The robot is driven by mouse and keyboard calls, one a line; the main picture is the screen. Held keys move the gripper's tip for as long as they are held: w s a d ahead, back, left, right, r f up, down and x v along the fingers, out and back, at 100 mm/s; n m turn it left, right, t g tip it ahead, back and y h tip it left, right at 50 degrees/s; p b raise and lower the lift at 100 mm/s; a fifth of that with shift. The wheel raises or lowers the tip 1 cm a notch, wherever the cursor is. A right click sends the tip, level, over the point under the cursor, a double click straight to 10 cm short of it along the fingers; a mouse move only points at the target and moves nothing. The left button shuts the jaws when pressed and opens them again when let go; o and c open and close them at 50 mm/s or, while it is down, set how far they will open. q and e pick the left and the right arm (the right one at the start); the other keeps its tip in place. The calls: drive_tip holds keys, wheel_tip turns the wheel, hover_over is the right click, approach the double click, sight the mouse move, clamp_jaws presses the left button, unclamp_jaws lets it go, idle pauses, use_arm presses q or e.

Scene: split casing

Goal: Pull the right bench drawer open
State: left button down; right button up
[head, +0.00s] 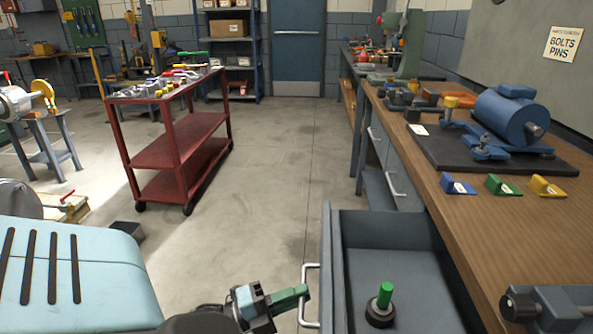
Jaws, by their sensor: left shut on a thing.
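The right bench drawer (427,285) is pulled out from the wooden workbench (455,215), and I look down into its grey inside. A green-topped object with a round black base (380,305) stands in it. The drawer's pale bar handle (302,276) is on its left-facing front. My left gripper (302,292) is at the handle, its green fingers shut on the bar and hiding part of it. My right gripper is not in view.
Two closed drawers with handles (395,185) sit farther along the bench. A blue motor-like unit (507,118) and blue, green and yellow blocks (503,185) lie on top. A red cart (175,150) stands left; the floor between is clear.

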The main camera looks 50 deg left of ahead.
use_arm(q)
drive_tip(key=c, duration=1.5)
unclamp_jaws()
drive_tip(key=v, duration=0.8)
